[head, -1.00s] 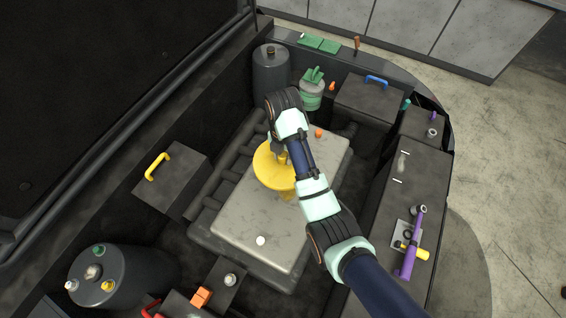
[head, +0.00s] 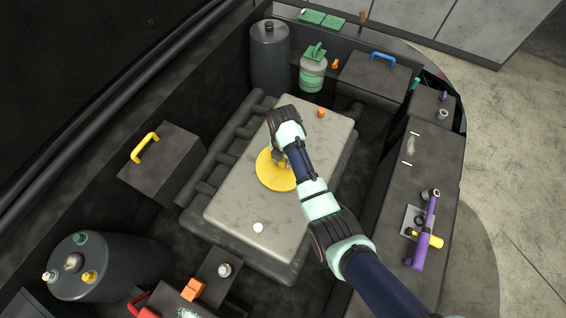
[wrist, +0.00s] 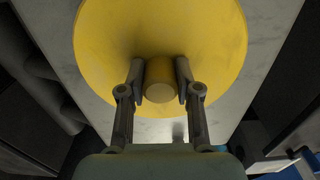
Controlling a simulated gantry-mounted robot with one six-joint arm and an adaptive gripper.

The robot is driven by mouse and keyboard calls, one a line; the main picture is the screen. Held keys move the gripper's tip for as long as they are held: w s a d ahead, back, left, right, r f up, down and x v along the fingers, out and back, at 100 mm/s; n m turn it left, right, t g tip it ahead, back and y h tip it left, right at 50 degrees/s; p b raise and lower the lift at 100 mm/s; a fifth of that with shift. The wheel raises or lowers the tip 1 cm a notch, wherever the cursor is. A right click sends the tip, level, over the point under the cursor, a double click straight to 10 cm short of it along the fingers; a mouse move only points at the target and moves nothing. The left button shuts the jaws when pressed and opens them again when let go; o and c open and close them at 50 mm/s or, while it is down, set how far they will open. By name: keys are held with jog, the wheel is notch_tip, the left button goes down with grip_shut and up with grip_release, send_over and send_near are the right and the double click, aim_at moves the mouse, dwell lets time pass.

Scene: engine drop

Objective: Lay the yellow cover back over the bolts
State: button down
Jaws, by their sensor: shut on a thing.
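The yellow cover (head: 269,175) is a round disc with a stubby central knob. It is over the middle of the grey engine block's top (head: 232,207) and looks about level in the head view. My gripper (head: 281,160) is shut on the cover's knob. In the wrist view the two fingers (wrist: 160,85) stand on either side of the yellow knob, and the disc (wrist: 110,35) spreads out beyond them. I cannot tell whether the disc touches the block or hangs just above it. No bolts show; whatever is under the disc is hidden.
An orange cap (head: 321,113) and a white cap (head: 258,228) sit on the block's top. A dark box with a yellow handle (head: 145,148) stands to the left. A ledge with a purple tool (head: 424,235) is at the right. A green-topped jar (head: 313,72) stands behind.

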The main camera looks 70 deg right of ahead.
jog(key=shift+f, duration=0.95)
jog(key=shift+f, duration=0.1)
jog(key=shift+f, duration=0.15)
jog(key=c, duration=0.8)
grip_release()
jog(key=shift+f+b, duration=0.15)
jog(key=shift+b, duration=0.6)
jog(key=r+p, duration=0.1)
jog(key=r, duration=0.1)
jog(key=r+p, duration=0.1)
jog(key=r, duration=0.4)
jog(key=shift+w+d+r+p, duration=0.1)
jog(key=shift+w+r+p, duration=0.1)
jog(key=shift+w+p, duration=0.2)
jog(key=shift+s+r, duration=0.1)
jog(key=shift+r, duration=0.35)
